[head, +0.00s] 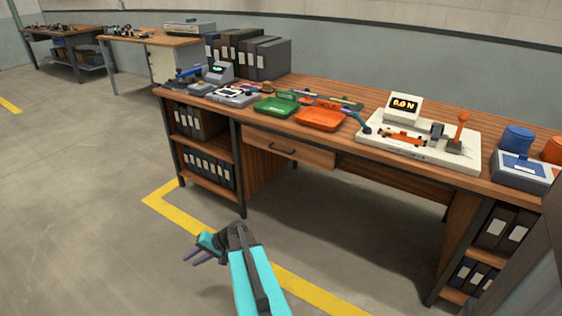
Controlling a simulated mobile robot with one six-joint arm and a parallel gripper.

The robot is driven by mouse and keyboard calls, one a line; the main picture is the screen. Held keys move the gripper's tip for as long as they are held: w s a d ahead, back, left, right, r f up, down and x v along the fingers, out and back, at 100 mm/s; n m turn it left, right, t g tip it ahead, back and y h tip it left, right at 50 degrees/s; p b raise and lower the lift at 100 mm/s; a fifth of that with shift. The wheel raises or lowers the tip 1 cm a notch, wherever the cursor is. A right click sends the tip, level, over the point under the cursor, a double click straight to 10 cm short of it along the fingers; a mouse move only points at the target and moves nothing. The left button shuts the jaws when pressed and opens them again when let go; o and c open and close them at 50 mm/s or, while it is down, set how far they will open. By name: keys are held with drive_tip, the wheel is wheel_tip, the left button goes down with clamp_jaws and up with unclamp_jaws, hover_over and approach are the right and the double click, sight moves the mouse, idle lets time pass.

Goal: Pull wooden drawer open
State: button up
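The wooden drawer (290,150) is under the desk top, to the right of the left shelf unit. It has a dark bar handle (282,151) on its front. My gripper (190,258) is at the lower middle of the view, in front of the desk and below and left of the drawer. It points left, away from the handle, and touches nothing.
The wooden desk (365,161) carries a green tray (277,107), an orange tray (318,117) and a white test device (420,148). Binders fill the left shelf unit (207,148) and the right one. A yellow floor line (185,207) runs before the desk. The floor at left is clear.

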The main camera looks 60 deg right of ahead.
drive_tip(key=d+r+m+t+h+b, duration=0.2)
drive_tip(key=d+r+t+b, duration=0.15)
drive_tip(key=d, duration=0.95)
drive_tip(key=m+t+h+b, duration=0.6)
drive_tip(key=m+h+b, duration=0.1)
drive_tip(key=h+b, duration=0.35)
approach(281, 151)
drive_tip(key=s, duration=0.3)
drive_tip(key=shift+a+g, duration=0.25)
drive_tip(key=shift+a, duration=0.2)
drive_tip(key=shift+w+f, duration=0.1)
drive_tip(key=shift+b+x, duration=1.3)
drive_tip(key=shift+x, duration=5.5)
clamp_jaws()
